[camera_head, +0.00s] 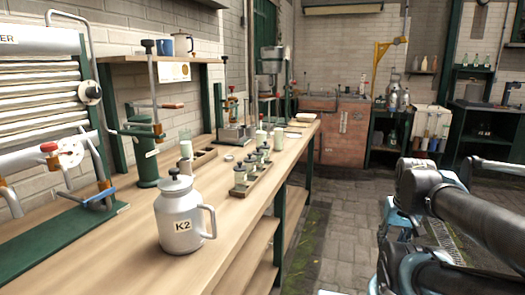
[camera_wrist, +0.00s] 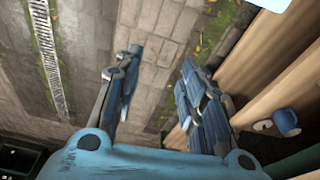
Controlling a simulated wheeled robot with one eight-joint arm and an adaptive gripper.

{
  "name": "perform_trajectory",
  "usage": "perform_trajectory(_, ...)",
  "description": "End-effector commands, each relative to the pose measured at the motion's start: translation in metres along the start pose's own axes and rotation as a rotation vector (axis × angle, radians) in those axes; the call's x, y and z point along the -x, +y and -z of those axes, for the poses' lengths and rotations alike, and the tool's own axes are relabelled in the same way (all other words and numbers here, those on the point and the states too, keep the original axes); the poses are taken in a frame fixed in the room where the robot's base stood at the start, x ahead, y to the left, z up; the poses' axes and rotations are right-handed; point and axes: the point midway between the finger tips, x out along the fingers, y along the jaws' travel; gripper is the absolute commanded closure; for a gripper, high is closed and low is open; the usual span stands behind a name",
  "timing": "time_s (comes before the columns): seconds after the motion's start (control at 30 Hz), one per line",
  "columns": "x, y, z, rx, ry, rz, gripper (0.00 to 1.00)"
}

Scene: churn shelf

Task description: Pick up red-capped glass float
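I cannot make out a red-capped glass float for certain in either view. In the head view, several small jars (camera_head: 240,175) with dark caps stand in a wooden rack on the workbench (camera_head: 130,245). A red knob (camera_head: 49,147) sits on the rig at the left. My gripper (camera_wrist: 161,62) shows in the wrist view with its two fingers apart and nothing between them. It hangs over the stone floor, away from the bench top. In the head view my arm is at the right, and its fingers cannot be made out.
A white K2 can (camera_head: 180,222) stands near the bench's front edge. A green cylinder with a lever (camera_head: 146,165) is behind it. The paved floor (camera_head: 340,200) right of the bench is open. A blue cylindrical thing (camera_wrist: 286,122) lies by wooden boards in the wrist view.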

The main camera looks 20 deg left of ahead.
Motion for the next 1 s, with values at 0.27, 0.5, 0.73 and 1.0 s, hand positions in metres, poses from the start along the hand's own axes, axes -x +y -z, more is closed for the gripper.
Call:
perform_trajectory(0.27, 0.02, -0.065, 0.061, -0.209, 0.087, 0.241, 0.62)
perform_trajectory(0.5, 0.065, -0.16, 0.144, -0.563, 0.087, 0.611, 0.62)
perform_trajectory(0.73, 0.114, -0.239, 0.218, -0.928, -0.056, 0.955, 0.62)
perform_trajectory(1.0, 0.165, -0.314, 0.297, -1.374, -0.404, 1.291, 0.62)
